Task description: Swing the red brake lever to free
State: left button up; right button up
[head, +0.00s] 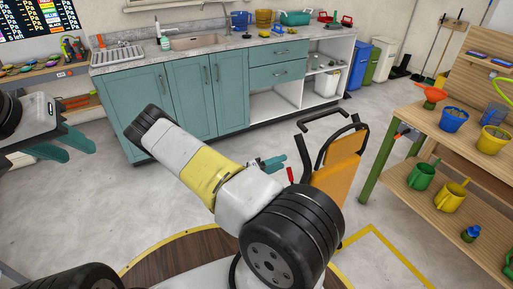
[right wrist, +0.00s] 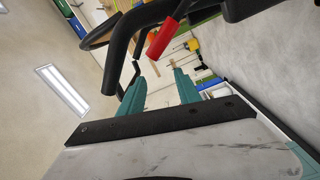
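The red brake lever (head: 291,175) is a short red grip beside the black-framed orange cart (head: 338,165). In the right wrist view the red lever (right wrist: 163,38) tilts among black tubes, beyond my fingertips and apart from them. My right gripper (head: 277,162) has teal fingers just left of the lever in the head view. Its fingers also show in the right wrist view (right wrist: 160,76), spread with nothing between them. My left gripper (head: 82,149) is at the far left, its teal fingers apart and empty. My right arm hides the cart's lower left side.
A wooden shelf bench (head: 413,187) with cups and pots stands right of the cart. A teal cabinet with a sink counter (head: 225,45) runs along the back. Grey floor (head: 330,120) lies open between cabinet and cart.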

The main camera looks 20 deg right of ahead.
jog(key=shift+s+a, duration=0.2)
jog(key=shift+a, duration=2.6)
